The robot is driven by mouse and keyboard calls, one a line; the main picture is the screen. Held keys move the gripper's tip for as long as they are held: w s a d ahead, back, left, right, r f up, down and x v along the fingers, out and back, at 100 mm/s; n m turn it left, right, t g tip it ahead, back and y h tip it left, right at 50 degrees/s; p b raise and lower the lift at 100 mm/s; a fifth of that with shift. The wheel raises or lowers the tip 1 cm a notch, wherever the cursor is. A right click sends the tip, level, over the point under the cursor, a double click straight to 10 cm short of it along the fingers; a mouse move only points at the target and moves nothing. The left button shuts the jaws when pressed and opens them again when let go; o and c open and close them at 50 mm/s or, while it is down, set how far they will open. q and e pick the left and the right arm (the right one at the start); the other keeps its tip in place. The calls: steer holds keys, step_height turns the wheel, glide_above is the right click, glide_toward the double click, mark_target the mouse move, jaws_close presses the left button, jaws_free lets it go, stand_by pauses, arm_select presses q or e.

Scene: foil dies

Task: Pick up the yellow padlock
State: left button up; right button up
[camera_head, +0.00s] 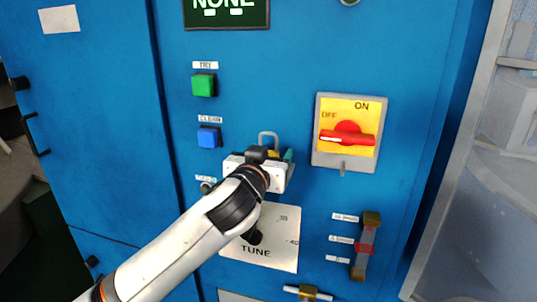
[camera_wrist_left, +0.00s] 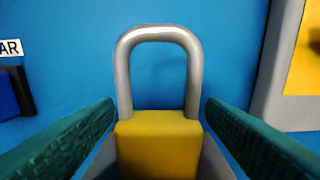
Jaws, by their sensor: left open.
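The yellow padlock (camera_wrist_left: 158,148) shows in the left wrist view, its grey shackle (camera_wrist_left: 158,38) upright against the blue panel. Its yellow body sits between the two green fingers of my left gripper (camera_wrist_left: 160,150), which is open. In the head view the shackle (camera_head: 268,138) shows above my left gripper (camera_head: 280,160), and most of the body is hidden behind the gripper. I cannot tell whether the fingers touch the body. My right gripper is not in view.
The blue cabinet panel (camera_head: 270,60) fills most of the view. A yellow switch plate with a red handle (camera_head: 348,137) is right of the padlock. Green (camera_head: 203,85) and blue (camera_head: 208,137) buttons are to the left. The TUNE plate (camera_head: 280,240) and a slider (camera_head: 366,245) are lower.

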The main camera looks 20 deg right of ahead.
arm_select(q)
steer(key=c, duration=1.1)
steer(key=shift+a, duration=0.1)
steer(key=shift+s+r+b, duration=0.2)
steer(key=shift+r+b, duration=0.05)
steer(key=shift+b, duration=0.3)
steer(key=r, duration=0.2)
steer(key=r+b, duration=0.1)
steer(key=r, duration=0.1)
steer(key=r+b, duration=0.1)
steer(key=r, duration=0.1)
steer(key=shift+s+a+r, duration=0.15)
steer(key=shift+s+a, duration=0.1)
steer(key=shift+s, duration=0.05)
steer(key=shift+f+b+v, duration=0.2)
steer(key=shift+b+v, duration=1.1)
steer(key=shift+v, duration=3.45)
steer(key=shift+f+b+v, duration=0.2)
steer(key=shift+b+v, duration=1.1)
steer(key=shift+v, duration=3.45)
